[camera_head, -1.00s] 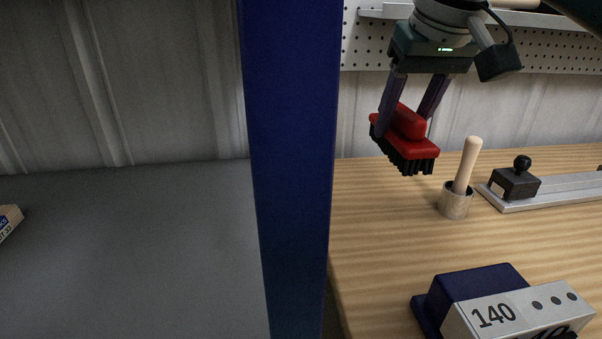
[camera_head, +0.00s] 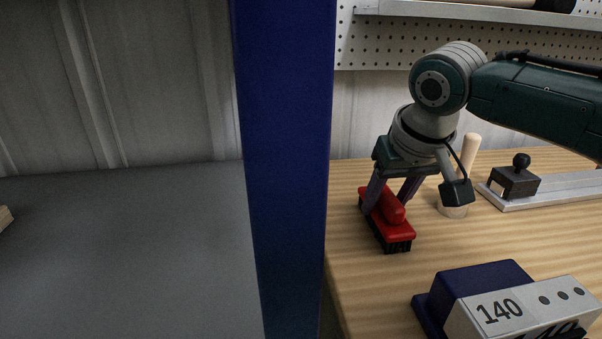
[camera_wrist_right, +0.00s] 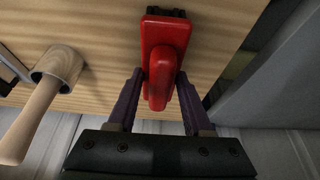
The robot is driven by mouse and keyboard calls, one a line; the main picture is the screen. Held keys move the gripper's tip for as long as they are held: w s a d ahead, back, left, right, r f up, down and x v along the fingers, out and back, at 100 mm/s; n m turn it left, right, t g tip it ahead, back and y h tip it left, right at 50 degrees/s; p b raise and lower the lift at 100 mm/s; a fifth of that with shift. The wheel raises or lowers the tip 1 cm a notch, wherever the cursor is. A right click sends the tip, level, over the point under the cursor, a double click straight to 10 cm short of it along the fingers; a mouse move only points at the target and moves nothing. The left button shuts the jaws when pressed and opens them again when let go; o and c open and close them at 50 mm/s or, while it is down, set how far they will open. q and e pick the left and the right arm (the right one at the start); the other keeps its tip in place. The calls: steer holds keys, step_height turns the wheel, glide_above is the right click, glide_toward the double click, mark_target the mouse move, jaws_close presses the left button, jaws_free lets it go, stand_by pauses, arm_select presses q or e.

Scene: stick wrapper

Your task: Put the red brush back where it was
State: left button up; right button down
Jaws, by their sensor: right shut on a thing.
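The red brush (camera_head: 389,214) has a red body with a raised grip and black bristles facing down. My right gripper (camera_head: 388,200) is shut on its raised grip, with one finger on each side. The brush is low over the left part of the wooden bench; I cannot tell whether the bristles touch the wood. In the right wrist view the brush (camera_wrist_right: 163,60) lies between the two fingers (camera_wrist_right: 158,85), with the bench close behind it. My left gripper is not in view.
A wooden-handled tool in a round holder (camera_head: 453,207) stands just right of the gripper. A metal rail with a black block (camera_head: 515,182) lies farther right. A box marked 140 (camera_head: 500,305) sits in front. A blue post (camera_head: 285,170) stands left; bench between is clear.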

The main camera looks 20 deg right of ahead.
steer(key=shift+c, duration=1.6)
jaws_free()
steer(key=shift+f, duration=0.1)
steer(key=shift+r, duration=0.3)
steer(key=p+v, duration=0.3)
steer(key=v, duration=0.7)
steer(key=shift+s+r, duration=0.15)
steer(key=shift+r, duration=0.2)
steer(key=shift+s+r, duration=0.25)
steer(key=shift+r, duration=0.15)
